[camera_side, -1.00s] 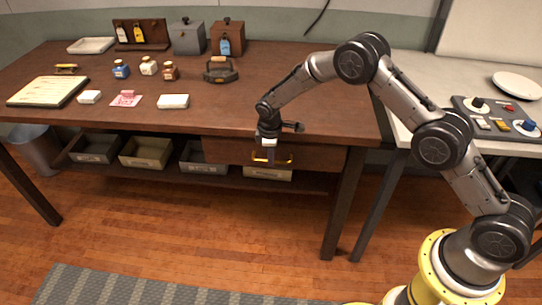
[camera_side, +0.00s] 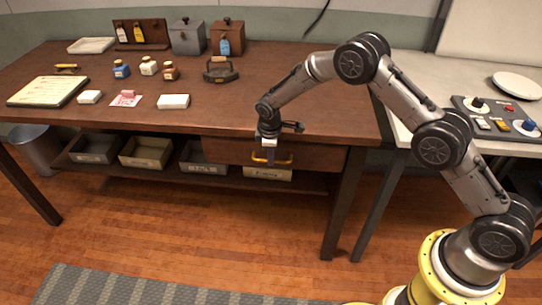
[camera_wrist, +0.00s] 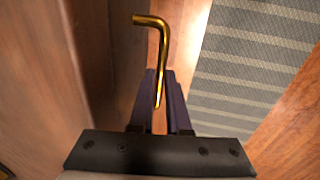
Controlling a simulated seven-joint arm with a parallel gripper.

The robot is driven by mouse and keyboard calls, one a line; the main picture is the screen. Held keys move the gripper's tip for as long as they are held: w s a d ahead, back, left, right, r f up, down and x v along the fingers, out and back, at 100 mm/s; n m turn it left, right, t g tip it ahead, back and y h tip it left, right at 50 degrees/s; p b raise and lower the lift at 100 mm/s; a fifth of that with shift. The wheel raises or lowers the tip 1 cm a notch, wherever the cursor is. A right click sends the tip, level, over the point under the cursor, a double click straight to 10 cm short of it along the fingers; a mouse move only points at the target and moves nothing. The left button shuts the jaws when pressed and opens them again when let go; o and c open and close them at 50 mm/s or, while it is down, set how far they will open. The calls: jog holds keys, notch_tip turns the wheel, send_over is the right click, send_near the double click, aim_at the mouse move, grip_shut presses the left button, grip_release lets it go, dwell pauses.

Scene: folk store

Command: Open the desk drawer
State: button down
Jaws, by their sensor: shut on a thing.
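The desk drawer (camera_side: 318,156) is a wide wooden front under the right part of the desk top. Its front looks about flush with the desk. A brass bar handle (camera_side: 285,161) is fixed on it. My gripper (camera_side: 270,156) points down in front of the drawer, with its fingers at the left part of the handle. In the wrist view my gripper (camera_wrist: 160,100) is shut on the handle (camera_wrist: 158,55), whose bent end rises past the fingertips. The fingers hide part of the bar.
Under the desk, grey and olive bins (camera_side: 145,152) stand on a low shelf, with a labelled bin (camera_side: 268,174) below the drawer. Jars, boxes and papers lie on the desk top (camera_side: 220,108). The floor in front (camera_side: 200,240) is clear, with a striped rug.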

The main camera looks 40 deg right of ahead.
jog(key=s+a, duration=1.8)
jog(key=shift+s+a, duration=0.25)
jog(key=shift+s, duration=0.1)
jog(key=c, duration=0.9)
grip_release()
jog(key=r, duration=0.4)
jog(key=s+a+r, duration=0.1)
jog(key=r, duration=0.8)
jog(key=shift+s+a+r, duration=0.3)
jog(key=shift+s+a, duration=0.05)
jog(key=shift+a, duration=0.05)
jog(key=shift+d, duration=0.1)
